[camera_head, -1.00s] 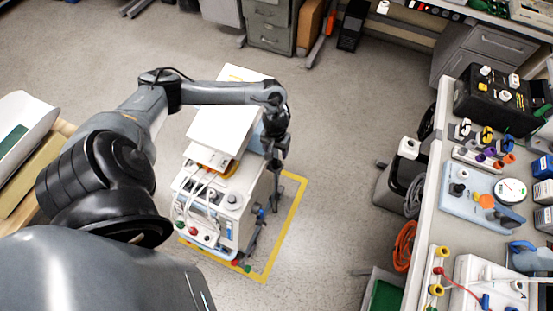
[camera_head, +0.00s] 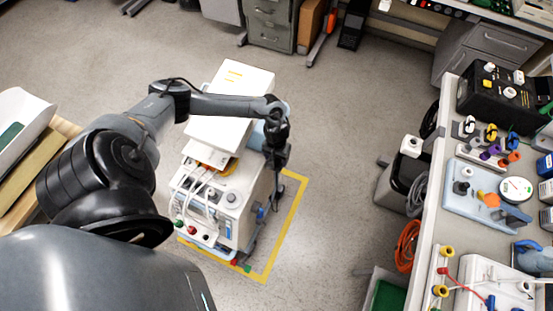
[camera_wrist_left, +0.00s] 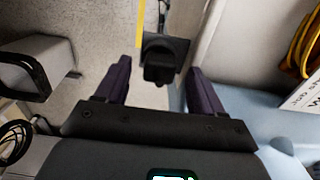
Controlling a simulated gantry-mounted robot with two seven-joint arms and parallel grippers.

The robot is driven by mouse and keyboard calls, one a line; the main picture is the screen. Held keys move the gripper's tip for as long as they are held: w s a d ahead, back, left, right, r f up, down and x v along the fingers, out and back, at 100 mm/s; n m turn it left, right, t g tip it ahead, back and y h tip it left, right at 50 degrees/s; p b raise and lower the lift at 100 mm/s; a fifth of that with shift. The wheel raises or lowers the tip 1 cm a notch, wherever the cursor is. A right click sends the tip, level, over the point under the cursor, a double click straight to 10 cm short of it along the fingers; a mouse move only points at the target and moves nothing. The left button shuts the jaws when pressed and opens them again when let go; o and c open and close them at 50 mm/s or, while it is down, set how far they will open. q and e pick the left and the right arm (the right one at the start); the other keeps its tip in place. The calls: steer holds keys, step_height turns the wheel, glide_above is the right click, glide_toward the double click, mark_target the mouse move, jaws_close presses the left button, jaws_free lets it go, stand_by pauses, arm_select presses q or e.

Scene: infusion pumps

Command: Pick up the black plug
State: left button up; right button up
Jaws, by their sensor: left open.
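A black plug (camera_wrist_left: 158,70) shows in the left wrist view, set against a black square block (camera_wrist_left: 176,46) at the side of a pale surface. My left gripper (camera_wrist_left: 158,64) is open, with one dark finger on either side of the plug in the picture. I see gaps beside it, and cannot tell how far it is below the fingertips. In the head view my left gripper (camera_head: 276,168) points down at the right side of the white medical cart (camera_head: 231,222). The plug cannot be made out there. My right gripper is not in view.
White cables (camera_head: 198,190) run over the cart, under tilted white panels (camera_head: 240,85). Yellow tape (camera_head: 287,225) marks the floor around it. A cluttered workbench (camera_head: 437,215) stands at the right, and clear floor (camera_head: 335,180) lies between. A yellow coiled cable (camera_wrist_left: 306,45) shows in the wrist view.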

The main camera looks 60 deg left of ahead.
arm_select(q)
jaws_close()
steer(key=shift+r, duration=0.1)
stand_by(0.3)
steer(key=shift+r+p, duration=0.3)
steer(key=shift+r, duration=0.55)
step_height(320, 180, up, 3)
steer(key=shift+f+p, duration=0.15)
steer(key=shift+p, duration=0.25)
steer(key=w+d+r+p, duration=0.2)
steer(key=d+r, duration=0.4)
steer(key=d, duration=0.5)
steer(key=shift+w+d+r+p, duration=0.25)
steer(key=shift+w+p, duration=0.05)
steer(key=shift+p, duration=0.25)
